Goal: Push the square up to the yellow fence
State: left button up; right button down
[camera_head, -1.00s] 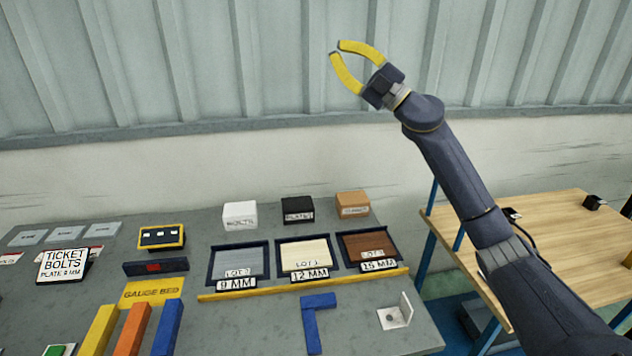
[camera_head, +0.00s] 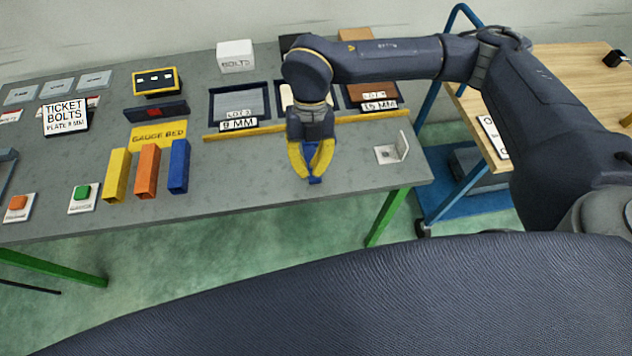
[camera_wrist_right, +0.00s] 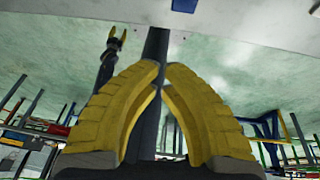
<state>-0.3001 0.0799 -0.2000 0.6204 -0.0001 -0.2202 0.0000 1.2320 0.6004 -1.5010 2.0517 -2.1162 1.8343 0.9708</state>
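The blue square (camera_head: 315,180) lies on the grey table near its front edge. My right gripper (camera_head: 311,176) hides most of it; only bits of blue show between and below its yellow fingers. The fingers point down over it with their tips together; whether they touch it I cannot tell. In the right wrist view the fingertips (camera_wrist_right: 161,72) nearly meet with nothing between them. A blue piece (camera_wrist_right: 185,5) shows at the top edge. The yellow fence (camera_head: 230,135) runs across the table behind the gripper. My left gripper (camera_wrist_right: 117,38) shows small in the right wrist view, its prongs apart.
Yellow, orange (camera_head: 148,171) and blue (camera_head: 179,166) bars lie to the left by the gauge bed plate (camera_head: 158,134). Trays (camera_head: 240,101) sit behind the fence. A wooden bench (camera_head: 560,85) is at the right.

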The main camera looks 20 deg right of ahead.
aim_at(314, 178)
jog(key=shift+h, duration=0.5)
jog(key=x, duration=0.3)
jog(key=w+d+x, duration=0.1)
jog(key=x, duration=0.6)
jog(key=shift+w+d+f, duration=0.15)
jog(key=shift+d+f, duration=0.2)
jog(key=shift+f, duration=0.15)
jog(key=shift+w+d, duration=0.1)
jog(key=shift+w, duration=0.7)
jog(key=shift+w+d, duration=0.15)
jog(key=shift+w, duration=0.9)
jog(key=shift+w+d, duration=0.1)
jog(key=shift+w, duration=0.95)
